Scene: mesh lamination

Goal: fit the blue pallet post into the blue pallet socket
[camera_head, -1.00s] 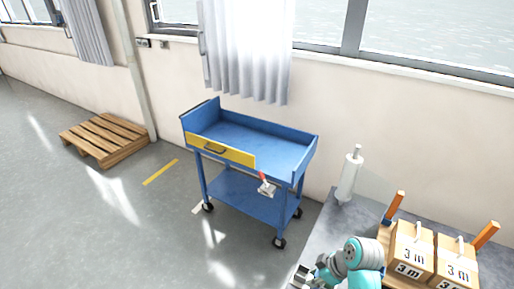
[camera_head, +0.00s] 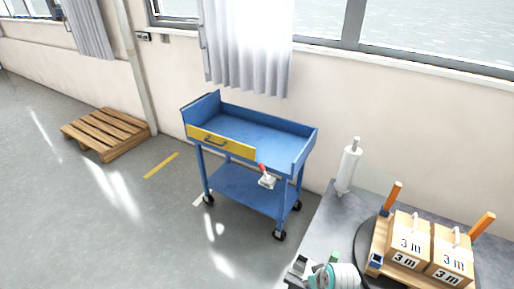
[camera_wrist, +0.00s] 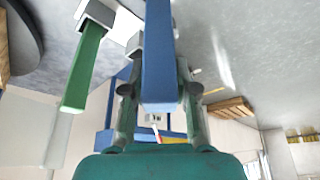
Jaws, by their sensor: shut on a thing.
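My gripper (camera_wrist: 160,98) is shut on the blue pallet post (camera_wrist: 160,50), which fills the middle of the wrist view. In the head view my gripper (camera_head: 299,268) is at the bottom edge, left of the loaded pallet (camera_head: 380,236); the post cannot be made out there. The blue pallet socket (camera_head: 376,261) shows at the pallet's near left corner, apart from my gripper. Two orange posts (camera_head: 393,197) stand upright at the pallet's far corners.
A green post (camera_wrist: 84,70) stands beside the held post in the wrist view. The pallet carries boxes marked 3 m (camera_head: 408,245) and rests on a dark round plate (camera_head: 362,240). A white roll (camera_head: 347,170) stands behind, and a blue cart (camera_head: 250,135) is to the left.

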